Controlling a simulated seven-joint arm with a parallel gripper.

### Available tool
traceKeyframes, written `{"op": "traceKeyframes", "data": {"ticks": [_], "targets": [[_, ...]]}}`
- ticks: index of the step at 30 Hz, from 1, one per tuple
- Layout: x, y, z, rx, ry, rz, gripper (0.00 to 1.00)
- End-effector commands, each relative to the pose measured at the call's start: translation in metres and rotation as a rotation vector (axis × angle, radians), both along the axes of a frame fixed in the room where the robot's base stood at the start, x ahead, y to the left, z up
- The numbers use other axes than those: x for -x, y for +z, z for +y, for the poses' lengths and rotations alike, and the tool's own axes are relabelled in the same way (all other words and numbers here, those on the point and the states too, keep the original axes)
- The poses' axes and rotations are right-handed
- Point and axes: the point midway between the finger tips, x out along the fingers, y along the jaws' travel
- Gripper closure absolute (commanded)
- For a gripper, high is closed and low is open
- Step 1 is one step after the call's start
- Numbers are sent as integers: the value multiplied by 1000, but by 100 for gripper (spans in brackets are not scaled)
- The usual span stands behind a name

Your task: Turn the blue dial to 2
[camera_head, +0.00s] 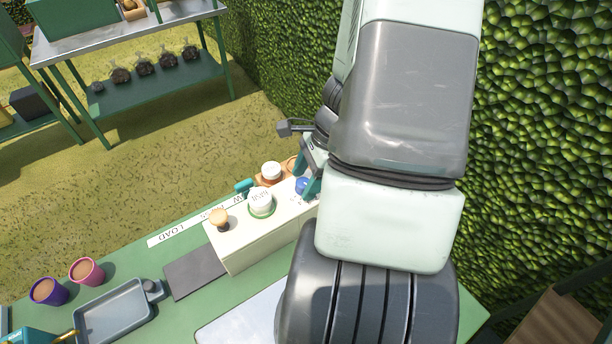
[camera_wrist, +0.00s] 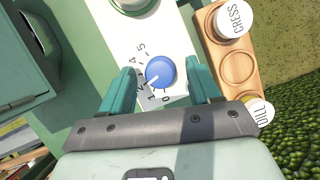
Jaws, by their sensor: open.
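The blue dial (camera_wrist: 160,73) sits on the cream control box (camera_wrist: 178,35), beside printed numbers. Its white mark points down-left in the wrist view, toward the low numbers near 2; the exact reading is hard to tell. My gripper (camera_wrist: 161,78) is open, with one teal finger on each side of the dial. I cannot tell whether either finger touches it. In the head view the dial (camera_head: 301,187) is partly hidden by my arm, next to a teal finger (camera_head: 313,181).
The box also carries a wooden knob (camera_head: 219,217) and a white, green-ringed button (camera_head: 261,202). A wooden rack (camera_wrist: 215,50) with jars labelled CRESS (camera_wrist: 233,20) and DILL (camera_wrist: 260,112) stands close to the right finger. A grey tray (camera_head: 113,312) and two pots lie left.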

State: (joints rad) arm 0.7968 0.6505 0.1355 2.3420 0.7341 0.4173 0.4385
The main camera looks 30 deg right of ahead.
Motion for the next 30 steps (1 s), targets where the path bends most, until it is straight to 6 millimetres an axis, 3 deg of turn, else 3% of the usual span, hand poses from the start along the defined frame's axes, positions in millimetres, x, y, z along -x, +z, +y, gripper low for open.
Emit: {"op": "traceKeyframes", "data": {"ticks": [5,21,30], "targets": [[0,6,-3,3,1,-2,38],[9,92,-37,2,0,-2,38],[11,100,-40,0,0,1,38]]}}
